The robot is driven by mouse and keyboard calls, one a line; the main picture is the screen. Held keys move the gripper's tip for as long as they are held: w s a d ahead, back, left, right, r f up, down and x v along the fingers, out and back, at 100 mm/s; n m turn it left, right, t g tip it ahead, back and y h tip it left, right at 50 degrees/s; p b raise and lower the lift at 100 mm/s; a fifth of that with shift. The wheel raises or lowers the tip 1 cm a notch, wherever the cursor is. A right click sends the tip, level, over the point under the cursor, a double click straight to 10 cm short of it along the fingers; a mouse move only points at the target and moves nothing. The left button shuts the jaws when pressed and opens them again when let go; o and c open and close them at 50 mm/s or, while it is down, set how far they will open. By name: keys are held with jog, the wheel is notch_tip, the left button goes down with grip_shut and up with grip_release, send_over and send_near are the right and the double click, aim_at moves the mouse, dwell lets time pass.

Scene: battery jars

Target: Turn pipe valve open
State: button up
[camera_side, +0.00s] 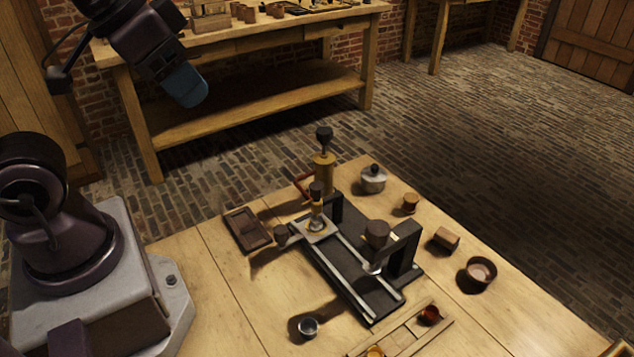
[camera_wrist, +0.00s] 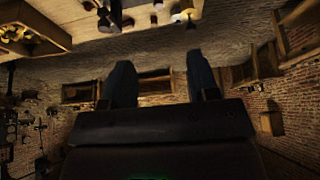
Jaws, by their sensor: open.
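A brass cylinder (camera_side: 324,172) with a dark knob on top stands upright at the back of the apparatus on the table. A small reddish handle (camera_side: 304,186) sits at its left side; it looks like the pipe valve, but its setting is too small to tell. My gripper (camera_side: 187,88) is high at the upper left in the side view, well apart from the apparatus. In the wrist view, the two blue fingers of my gripper (camera_wrist: 159,65) are spread with nothing between them. The wrist view shows part of the table and apparatus upside down at the top.
A dark railed base (camera_side: 345,272) with a carriage and a dark bracket fills the table's middle. Around it are a dark tray (camera_side: 247,230), a lidded pot (camera_side: 373,179), a brown bowl (camera_side: 480,271), a small metal cup (camera_side: 308,327) and a divided wooden tray (camera_side: 398,340). A workbench (camera_side: 250,40) stands behind.

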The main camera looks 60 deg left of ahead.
jog(key=d+f+m+g, duration=0.3)
jog(key=d+f, duration=0.1)
jog(key=f, duration=0.1)
jog(key=m+t+y, duration=1)
jog(key=m+t, duration=0.2)
jog(key=m, duration=1.4)
send_near(317, 192)
jog(key=x, duration=1.3)
jog(key=shift+s+a+f, duration=0.1)
jog(key=shift+a+f, duration=0.15)
jog(key=shift+a, duration=0.05)
jog(key=c, duration=0.9)
jog(key=shift+c, duration=0.2)
